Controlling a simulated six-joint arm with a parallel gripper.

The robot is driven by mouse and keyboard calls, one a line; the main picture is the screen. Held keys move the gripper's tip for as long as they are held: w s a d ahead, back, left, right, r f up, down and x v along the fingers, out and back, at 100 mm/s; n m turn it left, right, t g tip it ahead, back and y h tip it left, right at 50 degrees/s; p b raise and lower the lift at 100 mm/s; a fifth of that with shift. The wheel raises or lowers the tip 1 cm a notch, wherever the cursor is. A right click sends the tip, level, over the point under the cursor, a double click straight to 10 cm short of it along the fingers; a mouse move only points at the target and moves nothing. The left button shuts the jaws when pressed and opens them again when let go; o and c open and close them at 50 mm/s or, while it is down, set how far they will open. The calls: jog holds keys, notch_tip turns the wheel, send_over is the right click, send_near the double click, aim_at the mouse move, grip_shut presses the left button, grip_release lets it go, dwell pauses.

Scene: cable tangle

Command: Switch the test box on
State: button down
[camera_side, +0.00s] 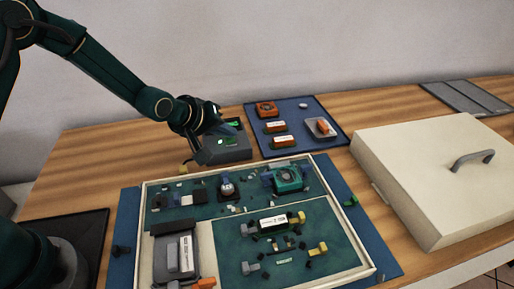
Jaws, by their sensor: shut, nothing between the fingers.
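The test box (226,150) is a dark grey box on the wooden table, behind the framed board. Small green lit spots show on its front and top. My gripper (211,131) is at the upper left of the box, close against it. The fingers are small and dark here, and I cannot tell whether they touch the box. They are shut with nothing held. The switch itself is hidden or too small to make out.
A framed green board (216,223) with connectors and modules lies in front on a blue mat (384,253). A blue tray mat (332,129) with orange parts lies behind right. A large cream lid (427,192) with a grey handle is at right. A black mat (90,225) is at left.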

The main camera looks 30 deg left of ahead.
aim_at(227, 141)
dwell(0.4)
jog(key=shift+r, duration=0.4)
jog(key=shift+r, duration=3)
jog(key=shift+r, duration=0.1)
